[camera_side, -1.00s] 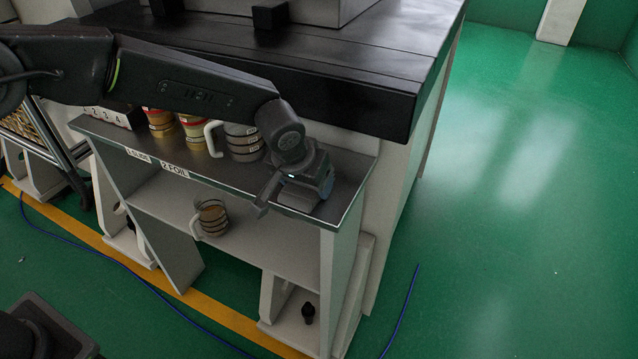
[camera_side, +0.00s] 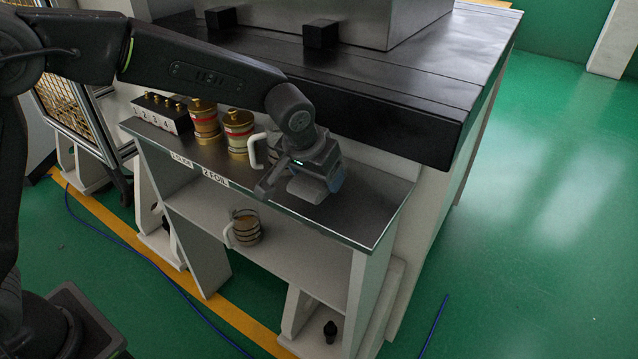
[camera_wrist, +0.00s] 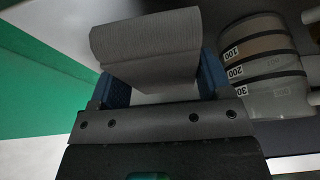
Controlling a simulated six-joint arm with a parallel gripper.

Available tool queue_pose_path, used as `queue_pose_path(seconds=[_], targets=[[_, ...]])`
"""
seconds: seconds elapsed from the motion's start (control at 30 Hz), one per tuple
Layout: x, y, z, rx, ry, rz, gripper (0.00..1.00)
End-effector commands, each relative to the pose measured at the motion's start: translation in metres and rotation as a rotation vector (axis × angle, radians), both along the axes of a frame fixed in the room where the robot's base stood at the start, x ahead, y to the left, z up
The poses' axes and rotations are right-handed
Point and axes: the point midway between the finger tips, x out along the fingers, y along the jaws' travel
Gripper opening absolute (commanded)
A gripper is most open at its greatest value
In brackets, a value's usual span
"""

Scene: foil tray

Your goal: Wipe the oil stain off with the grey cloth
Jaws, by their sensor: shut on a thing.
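My gripper (camera_side: 314,188) is low over the right part of the dark upper shelf (camera_side: 375,215). In the wrist view its blue fingers (camera_wrist: 160,82) are shut on the grey cloth (camera_wrist: 145,42), a ribbed, folded pad sticking out past the fingertips. In the side view the cloth (camera_side: 307,189) shows as a pale grey block at or just above the shelf top; I cannot tell if it presses on it. I cannot make out the oil stain in either view; the gripper and cloth may cover it.
A clear measuring jug (camera_wrist: 262,65) stands close right of the gripper in the wrist view; its handle (camera_side: 257,150) shows left of the wrist. Two gold tins (camera_side: 239,133) and a numbered box (camera_side: 162,113) stand further left. Another jug (camera_side: 243,228) sits on the lower shelf.

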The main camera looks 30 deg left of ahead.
Motion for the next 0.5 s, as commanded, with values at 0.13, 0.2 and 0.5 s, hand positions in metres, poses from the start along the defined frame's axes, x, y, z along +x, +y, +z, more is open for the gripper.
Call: queue_pose_path(seconds=[0.13,0.2,0.5], targets=[[0.0,0.0,0.015,-0.001,-0.003,0.001,0.5],[0.0,0.0,0.021,-0.003,-0.003,0.001,0.5],[0.0,0.0,0.041,-0.001,-0.002,0.0,0.5]])
